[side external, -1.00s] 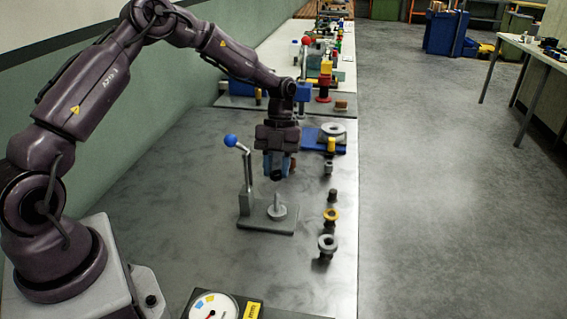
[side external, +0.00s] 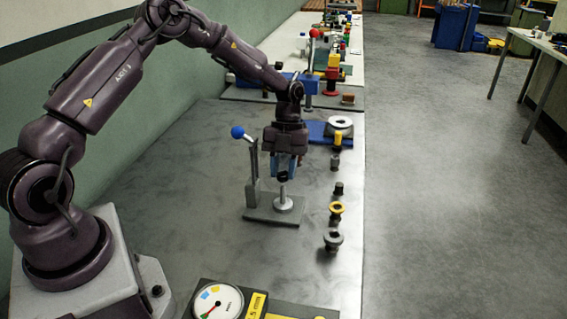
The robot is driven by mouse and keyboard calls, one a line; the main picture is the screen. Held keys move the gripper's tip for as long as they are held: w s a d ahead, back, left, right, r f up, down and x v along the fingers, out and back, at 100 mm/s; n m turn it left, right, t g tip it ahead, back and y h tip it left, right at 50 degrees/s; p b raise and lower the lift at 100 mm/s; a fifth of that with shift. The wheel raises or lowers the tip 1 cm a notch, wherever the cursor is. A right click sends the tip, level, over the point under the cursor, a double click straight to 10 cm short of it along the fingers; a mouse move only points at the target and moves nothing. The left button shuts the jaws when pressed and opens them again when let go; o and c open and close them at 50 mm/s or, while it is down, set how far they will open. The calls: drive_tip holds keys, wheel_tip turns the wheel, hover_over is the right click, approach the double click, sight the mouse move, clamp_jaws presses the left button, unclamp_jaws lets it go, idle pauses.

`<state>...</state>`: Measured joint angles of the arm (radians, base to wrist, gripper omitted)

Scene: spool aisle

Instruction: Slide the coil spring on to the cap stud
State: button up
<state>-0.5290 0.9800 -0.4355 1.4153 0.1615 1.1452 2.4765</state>
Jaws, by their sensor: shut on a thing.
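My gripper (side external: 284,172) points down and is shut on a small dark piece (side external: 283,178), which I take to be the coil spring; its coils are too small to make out. The cap stud (side external: 283,192) is a pale upright post on a round foot. It stands on a flat grey plate (side external: 262,212). The dark piece appears directly over the stud, close to its top. The fingers partly hide this spot, so I cannot tell whether the piece is around the stud or just above it.
A lever with a blue knob (side external: 237,132) stands on the plate, left of my gripper. Several small parts, including a yellow-flanged one (side external: 336,209), line the bench's right edge. A dial gauge (side external: 217,303) is in front. The bench at left is clear.

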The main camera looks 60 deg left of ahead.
sight(284, 190)
drive_tip(key=shift+f, duration=3.3)
drive_tip(key=o, duration=1)
drive_tip(key=shift+c, duration=0.2)
drive_tip(key=v, duration=1.3)
